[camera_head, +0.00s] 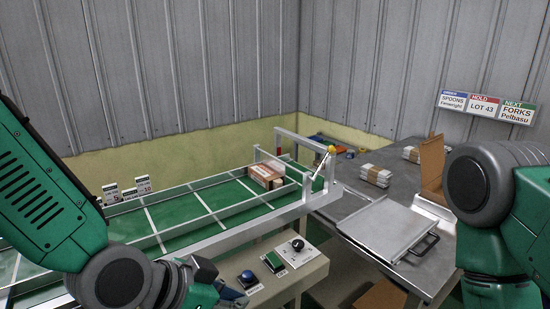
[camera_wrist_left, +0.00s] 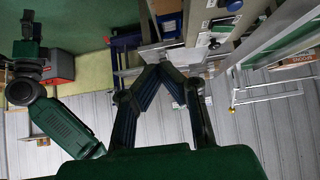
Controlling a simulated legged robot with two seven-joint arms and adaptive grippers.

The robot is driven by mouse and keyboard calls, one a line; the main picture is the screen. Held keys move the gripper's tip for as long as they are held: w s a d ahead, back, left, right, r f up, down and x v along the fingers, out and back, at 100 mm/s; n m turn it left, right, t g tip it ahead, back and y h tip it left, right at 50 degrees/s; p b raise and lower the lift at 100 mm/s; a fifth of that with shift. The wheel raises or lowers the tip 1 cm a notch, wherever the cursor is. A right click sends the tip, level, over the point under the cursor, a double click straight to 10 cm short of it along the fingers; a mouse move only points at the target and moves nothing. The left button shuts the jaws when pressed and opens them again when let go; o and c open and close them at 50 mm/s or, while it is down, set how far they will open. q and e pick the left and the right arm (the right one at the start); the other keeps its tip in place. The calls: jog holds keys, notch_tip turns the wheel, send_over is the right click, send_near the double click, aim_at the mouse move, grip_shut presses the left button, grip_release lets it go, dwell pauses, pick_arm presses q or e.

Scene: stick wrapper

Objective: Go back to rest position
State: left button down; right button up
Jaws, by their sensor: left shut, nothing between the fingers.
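My left gripper (camera_head: 232,293) is low in the head view, in front of the control panel and mostly hidden by my forearm. In the left wrist view its two dark fingers (camera_wrist_left: 160,68) meet at the tips, shut with nothing between them. My right arm (camera_head: 485,205) comes in at the right of the head view, its gripper outside that picture. In the left wrist view another green arm, apparently my right, ends in a small dark gripper (camera_wrist_left: 28,25) at the upper left. Its jaws are too small to read.
A green conveyor (camera_head: 165,216) with metal rails carries a brown and white pack (camera_head: 266,174). The control panel (camera_head: 290,262) has blue, green and black controls. A steel table (camera_head: 395,165) holds a metal tray (camera_head: 388,226), wrapped bundles (camera_head: 375,176) and an open cardboard box (camera_head: 432,165). Signs hang behind.

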pick_arm(q)
jog(key=s+a+f+n+g+y+b, duration=0.1)
jog(key=s+a+f+n+y+b, duration=0.1)
jog(key=s+a+f, duration=0.4)
jog(key=s+a+f+n+g+y+b, duration=0.1)
jog(key=s+a+f+n, duration=0.3)
jog(key=f, duration=1.1)
jog(key=s+a+f+n+g+y+b, duration=0.2)
jog(key=s+a+f+n+y, duration=0.2)
jog(key=s+a+f, duration=0.5)
notch_tip(320, 180, down, 2)
jog(key=a, duration=0.2)
jog(key=shift+s+a+f+g+b, duration=0.2)
jog(key=shift+s+a+g+b, duration=0.1)
jog(key=shift+a+b, duration=0.1)
